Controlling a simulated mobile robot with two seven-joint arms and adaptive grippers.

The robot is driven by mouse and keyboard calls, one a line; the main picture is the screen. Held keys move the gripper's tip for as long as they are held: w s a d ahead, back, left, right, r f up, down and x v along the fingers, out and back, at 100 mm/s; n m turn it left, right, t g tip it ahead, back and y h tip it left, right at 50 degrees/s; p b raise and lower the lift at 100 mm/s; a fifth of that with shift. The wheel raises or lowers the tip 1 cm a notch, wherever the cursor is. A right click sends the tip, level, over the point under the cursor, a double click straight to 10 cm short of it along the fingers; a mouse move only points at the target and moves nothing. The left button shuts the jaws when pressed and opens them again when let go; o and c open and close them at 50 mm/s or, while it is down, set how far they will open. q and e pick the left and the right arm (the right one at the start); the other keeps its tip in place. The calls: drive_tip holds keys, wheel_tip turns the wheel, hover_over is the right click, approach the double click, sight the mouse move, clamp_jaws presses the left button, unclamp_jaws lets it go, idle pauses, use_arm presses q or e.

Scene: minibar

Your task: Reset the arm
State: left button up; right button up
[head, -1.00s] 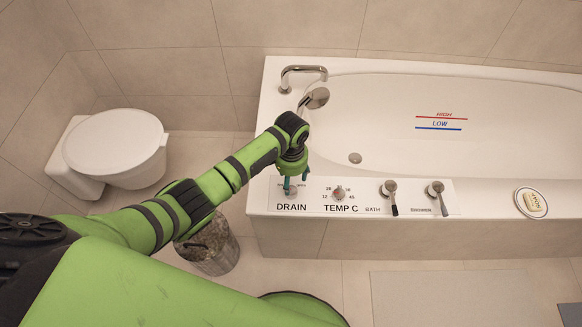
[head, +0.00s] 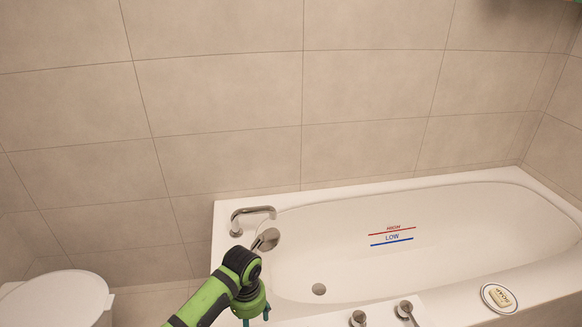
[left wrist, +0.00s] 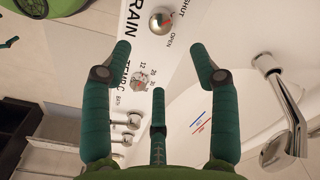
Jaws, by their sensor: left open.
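My left arm reaches in from the bottom left of the head view, its left gripper (head: 256,318) at the bottom edge, near the tub's control panel. In the left wrist view the green fingers of the left gripper (left wrist: 160,62) are spread open with nothing between them. The drain knob (left wrist: 161,21) lies ahead of the fingertips, apart from them in the picture. The temperature knob (left wrist: 139,79) shows between the fingers.
The white bathtub (head: 466,222) has a chrome spout (head: 254,211), a shower head (head: 267,240) and two levers (head: 358,318) (head: 404,309). Soap (head: 501,298) sits on the right front rim. A toilet (head: 62,302) stands at left. A tiled wall (head: 225,95) rises behind.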

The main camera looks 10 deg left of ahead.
use_arm(q)
drive_tip(key=s+d+f+t+h, duration=0.2)
drive_tip(key=s, duration=0.9)
drive_tip(key=s+a+r+n+t+y, duration=0.2)
drive_tip(key=s+a+r+n, duration=0.35)
drive_tip(key=s, duration=0.65)
wheel_tip(320, 180, down, 23)
drive_tip(key=s+a+m+g, duration=0.2)
drive_tip(key=s+a+f+g, duration=0.1)
drive_tip(key=s+a+f, duration=0.1)
drive_tip(key=s+f, duration=1.1)
drive_tip(key=s, duration=0.2)
drive_tip(key=shift+s+a+f, duration=0.25)
drive_tip(key=shift+s+f, duration=0.1)
drive_tip(key=shift+f, duration=0.05)
